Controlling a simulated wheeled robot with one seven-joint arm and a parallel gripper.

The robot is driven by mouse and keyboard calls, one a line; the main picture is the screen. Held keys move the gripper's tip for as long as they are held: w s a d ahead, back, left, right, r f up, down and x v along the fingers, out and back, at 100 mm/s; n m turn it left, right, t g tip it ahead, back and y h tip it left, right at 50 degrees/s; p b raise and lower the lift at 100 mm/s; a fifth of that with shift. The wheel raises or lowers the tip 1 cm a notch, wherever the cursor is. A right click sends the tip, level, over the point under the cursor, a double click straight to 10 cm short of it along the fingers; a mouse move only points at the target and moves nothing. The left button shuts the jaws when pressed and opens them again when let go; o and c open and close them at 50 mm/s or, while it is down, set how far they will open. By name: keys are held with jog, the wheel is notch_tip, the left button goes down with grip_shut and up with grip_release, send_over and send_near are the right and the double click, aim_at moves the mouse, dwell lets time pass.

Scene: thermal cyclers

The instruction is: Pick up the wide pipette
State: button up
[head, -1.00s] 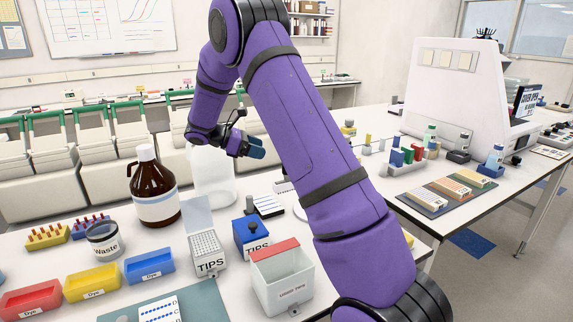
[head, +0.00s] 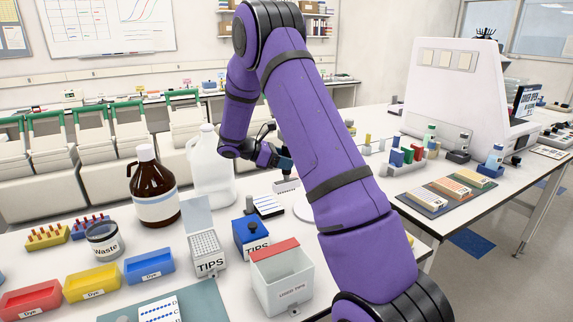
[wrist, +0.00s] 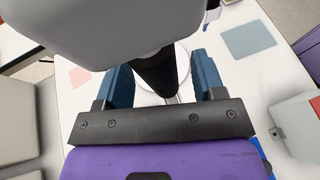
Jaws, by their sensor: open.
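The wide pipette seems to be the large pale grey body (wrist: 130,25) with a dark tapered part (wrist: 155,75) in the wrist view. In the head view its pale wide lower end (head: 286,186) shows beside my arm; the rest is hidden behind the arm and gripper. My gripper (head: 285,163) is open at the pipette. In the wrist view my gripper (wrist: 162,72) has one blue finger on each side of the dark part, with gaps visible. A thin stand with a round white base shows below the dark part.
A white jug (head: 212,175) and a brown bottle (head: 153,190) stand left of my gripper. Tip boxes (head: 205,250), a blue box (head: 250,235) and a used-tips bin (head: 282,280) stand in front. A second table (head: 410,180) holds a large white machine (head: 455,85).

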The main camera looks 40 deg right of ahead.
jog(key=shift+s+d+f, duration=0.25)
jog(key=shift+d, duration=0.2)
jog(key=shift+c, duration=0.4)
jog(key=c, duration=0.6)
jog(key=shift+r, duration=0.1)
notch_tip(320, 180, up, 10)
jog(key=shift+f, duration=0.1)
